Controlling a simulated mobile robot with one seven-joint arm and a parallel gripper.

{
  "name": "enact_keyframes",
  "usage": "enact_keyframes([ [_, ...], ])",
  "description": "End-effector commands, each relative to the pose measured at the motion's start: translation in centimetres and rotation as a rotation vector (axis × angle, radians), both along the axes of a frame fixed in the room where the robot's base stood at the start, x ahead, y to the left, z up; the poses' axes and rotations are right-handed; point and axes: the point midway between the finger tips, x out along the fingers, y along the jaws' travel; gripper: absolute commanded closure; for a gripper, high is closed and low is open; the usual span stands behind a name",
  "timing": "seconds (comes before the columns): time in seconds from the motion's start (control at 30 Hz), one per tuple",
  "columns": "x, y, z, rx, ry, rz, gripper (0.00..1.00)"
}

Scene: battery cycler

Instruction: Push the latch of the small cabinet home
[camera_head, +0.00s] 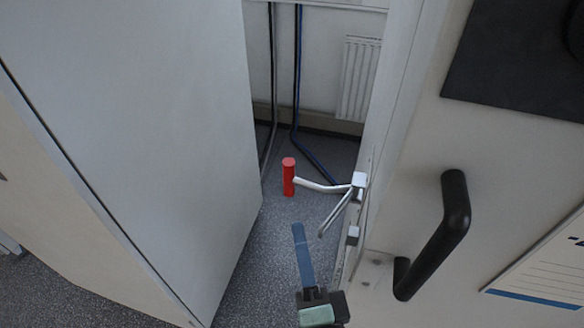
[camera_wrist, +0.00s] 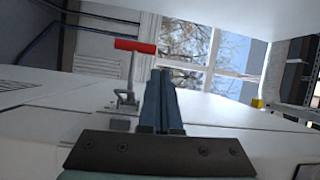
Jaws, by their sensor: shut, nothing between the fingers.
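The latch is a toggle-type clamp with a red grip (camera_head: 288,177) on a pale bent lever (camera_head: 322,186). Its metal base (camera_head: 358,182) is fixed to the edge of the white cabinet (camera_head: 385,125) on the right. The lever sticks out leftward from that edge in the head view. In the wrist view the red grip (camera_wrist: 135,46) stands up left of my fingers, above its metal base (camera_wrist: 126,100). My gripper (camera_head: 298,228), with blue fingers, is shut and empty, below the red grip and apart from it in the picture. Its fingers (camera_wrist: 162,72) are together in the wrist view.
A large pale panel (camera_head: 140,120) stands close on the left. A black bar handle (camera_head: 437,236) juts from the right cabinet front. Between them is a gap with speckled floor (camera_head: 262,240). Cables (camera_head: 297,90) and a radiator (camera_head: 360,78) are at the back.

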Motion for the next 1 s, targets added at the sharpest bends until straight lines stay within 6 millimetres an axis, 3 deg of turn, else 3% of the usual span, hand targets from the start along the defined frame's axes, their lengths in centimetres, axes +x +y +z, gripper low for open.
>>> enact_keyframes([
  [0.1, -1.2, -0.6, -1.5, 0.076, 0.049, -0.013, 1.0],
  [0.27, -0.6, -0.7, -1.8, 0.101, 0.059, -0.017, 1.0],
  [1.0, 11.1, 0.5, -1.8, 0.095, 0.057, -0.016, 1.0],
])
